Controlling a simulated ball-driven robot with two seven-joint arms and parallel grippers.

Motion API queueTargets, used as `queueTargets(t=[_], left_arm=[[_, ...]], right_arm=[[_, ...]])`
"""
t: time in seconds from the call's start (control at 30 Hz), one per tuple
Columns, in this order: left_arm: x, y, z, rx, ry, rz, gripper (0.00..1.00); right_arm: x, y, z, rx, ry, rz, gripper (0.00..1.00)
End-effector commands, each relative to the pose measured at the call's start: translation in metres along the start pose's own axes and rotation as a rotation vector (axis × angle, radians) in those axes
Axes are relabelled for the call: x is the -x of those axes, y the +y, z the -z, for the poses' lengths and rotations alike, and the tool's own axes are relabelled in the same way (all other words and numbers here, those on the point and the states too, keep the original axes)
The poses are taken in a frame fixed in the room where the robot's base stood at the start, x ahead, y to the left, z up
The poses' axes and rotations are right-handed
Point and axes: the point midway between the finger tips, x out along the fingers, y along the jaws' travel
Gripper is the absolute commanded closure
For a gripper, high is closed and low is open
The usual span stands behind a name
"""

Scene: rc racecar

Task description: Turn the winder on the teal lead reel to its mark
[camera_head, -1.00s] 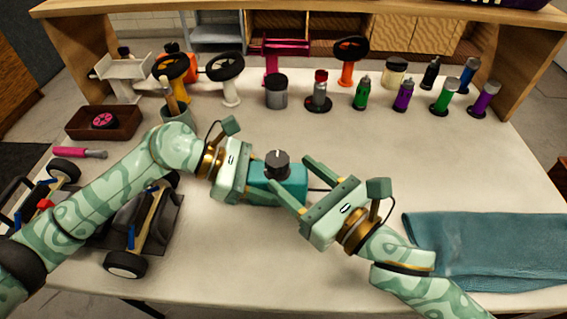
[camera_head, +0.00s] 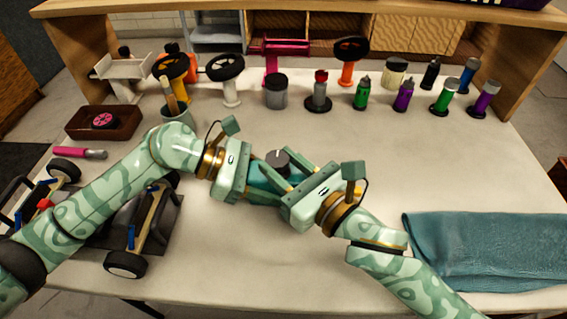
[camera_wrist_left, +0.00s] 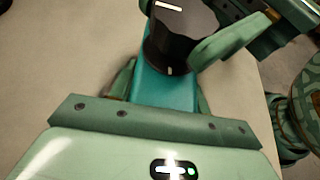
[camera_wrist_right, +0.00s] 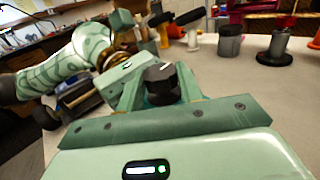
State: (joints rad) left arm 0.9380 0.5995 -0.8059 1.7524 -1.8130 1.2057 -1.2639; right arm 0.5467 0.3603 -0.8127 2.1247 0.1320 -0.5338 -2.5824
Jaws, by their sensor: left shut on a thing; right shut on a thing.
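The teal lead reel (camera_head: 262,184) sits at the middle of the table between my grippers. Its dark grey winder knob (camera_head: 277,160) stands on top with a white line on it; the knob also shows in the left wrist view (camera_wrist_left: 180,38). My left gripper (camera_head: 255,180) is shut on the reel's teal body from the left. My right gripper (camera_wrist_right: 162,88) is shut on the winder, one finger on each side, reaching in from the right. Part of the reel is hidden behind the fingers.
An RC car chassis (camera_head: 140,225) stands at the left near my left arm. A folded teal towel (camera_head: 490,250) lies at the right. Several bottles, stands and wheels line the back, with a brown tray (camera_head: 104,122) at back left. The right middle is clear.

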Motion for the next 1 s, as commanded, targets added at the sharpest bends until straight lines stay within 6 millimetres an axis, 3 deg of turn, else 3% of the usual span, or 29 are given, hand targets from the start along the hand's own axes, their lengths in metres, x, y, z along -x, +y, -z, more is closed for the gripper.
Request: queueTargets(t=[1.0], left_arm=[[-0.0002, -0.0002, -0.0007, -0.001, -0.002, 0.001, 0.73]], right_arm=[[-0.0022, 0.0081, 0.0023, -0.004, 0.004, 0.528, 0.87]])
